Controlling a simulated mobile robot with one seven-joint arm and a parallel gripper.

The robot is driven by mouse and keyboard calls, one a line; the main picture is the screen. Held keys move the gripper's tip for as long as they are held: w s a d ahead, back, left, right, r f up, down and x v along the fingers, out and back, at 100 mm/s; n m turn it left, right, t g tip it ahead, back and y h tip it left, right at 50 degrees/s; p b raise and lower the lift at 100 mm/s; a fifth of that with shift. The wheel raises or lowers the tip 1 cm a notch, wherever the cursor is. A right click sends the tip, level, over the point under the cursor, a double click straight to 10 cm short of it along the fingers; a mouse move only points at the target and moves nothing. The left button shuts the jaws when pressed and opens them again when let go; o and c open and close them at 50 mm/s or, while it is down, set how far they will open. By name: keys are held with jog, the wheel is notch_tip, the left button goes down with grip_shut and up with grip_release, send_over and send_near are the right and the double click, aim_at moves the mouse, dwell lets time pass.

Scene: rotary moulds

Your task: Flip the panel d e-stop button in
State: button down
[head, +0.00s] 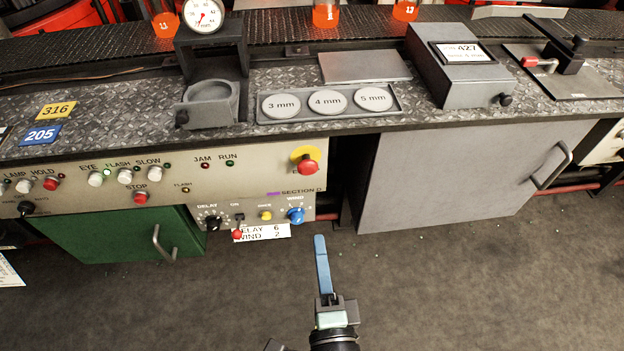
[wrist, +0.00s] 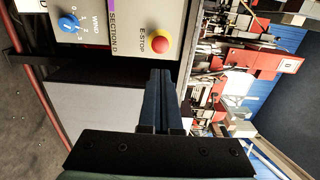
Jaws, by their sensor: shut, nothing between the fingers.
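The e-stop button (head: 307,166) is a red mushroom knob on a yellow disc at the right end of the beige control panel, above the "SECTION D" label (head: 300,191). In the wrist view the red e-stop button (wrist: 160,44) sits just beyond my fingertips, with "E-STOP" printed beside it. My gripper (head: 320,240) is shut and empty, with its blue fingers together. In the head view it is below and slightly right of the button. In the wrist view my gripper (wrist: 160,72) points at the button, and I see no clear contact.
A blue wind knob (head: 296,215), a yellow button (head: 265,216) and a small red-tipped lever (head: 237,233) are on the lower panel. A green cabinet door (head: 110,240) is at left, a grey door (head: 450,180) at right. Open floor lies in front.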

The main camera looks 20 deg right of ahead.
aim_at(308, 171)
jog(key=b+x, duration=0.2)
jog(key=x, duration=1.1)
jog(key=shift+f, duration=0.15)
jog(key=shift+w+d, duration=0.15)
jog(key=shift+w, duration=0.35)
